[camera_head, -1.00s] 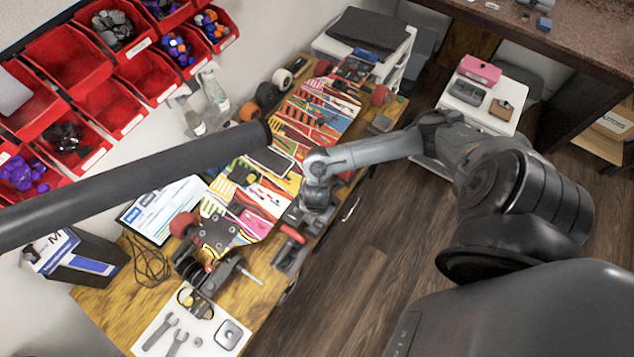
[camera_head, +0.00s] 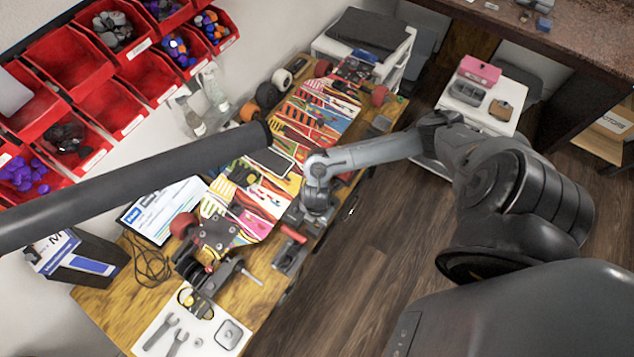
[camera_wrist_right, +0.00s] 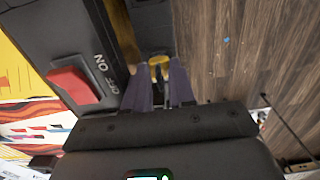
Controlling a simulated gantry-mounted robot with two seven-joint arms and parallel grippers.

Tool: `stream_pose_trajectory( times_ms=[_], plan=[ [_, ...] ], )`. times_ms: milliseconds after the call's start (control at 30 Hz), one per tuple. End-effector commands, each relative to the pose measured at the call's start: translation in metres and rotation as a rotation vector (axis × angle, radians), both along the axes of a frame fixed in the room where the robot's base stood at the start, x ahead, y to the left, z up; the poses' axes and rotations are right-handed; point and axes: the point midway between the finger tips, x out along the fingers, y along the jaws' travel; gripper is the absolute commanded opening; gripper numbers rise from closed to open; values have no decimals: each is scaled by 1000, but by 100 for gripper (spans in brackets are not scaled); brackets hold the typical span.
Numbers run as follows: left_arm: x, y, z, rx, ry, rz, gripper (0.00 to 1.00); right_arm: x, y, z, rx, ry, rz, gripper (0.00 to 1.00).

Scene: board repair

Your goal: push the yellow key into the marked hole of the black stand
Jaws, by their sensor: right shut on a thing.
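My right gripper (camera_wrist_right: 160,80) is shut on the yellow key (camera_wrist_right: 158,60) in the right wrist view; the yellow end shows just past the fingertips. The black stand (camera_wrist_right: 60,30), with a red part and white lettering, lies left of the fingers, and dark parts lie just beyond the key. I cannot tell whether the key touches the stand. The marked hole cannot be made out. In the head view a dark stand with a red part (camera_head: 290,250) sits at the bench's right edge, and my right wrist (camera_head: 318,195) is just above it. My left gripper is not in view.
The wooden bench (camera_head: 110,305) holds a colourful skateboard deck (camera_head: 315,110), a truck with wheels and a white tool mat (camera_head: 150,345). Red bins (camera_head: 70,60) hang on the wall behind.

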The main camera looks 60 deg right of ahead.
Motion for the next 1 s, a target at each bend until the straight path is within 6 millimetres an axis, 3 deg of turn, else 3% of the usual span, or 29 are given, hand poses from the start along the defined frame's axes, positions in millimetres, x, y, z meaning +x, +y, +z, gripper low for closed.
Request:
stream_pose_trajectory(
  times_ms=[1000],
  plan=[
    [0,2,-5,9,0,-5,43,0,0,-9,0,0,0,0]
  ],
)
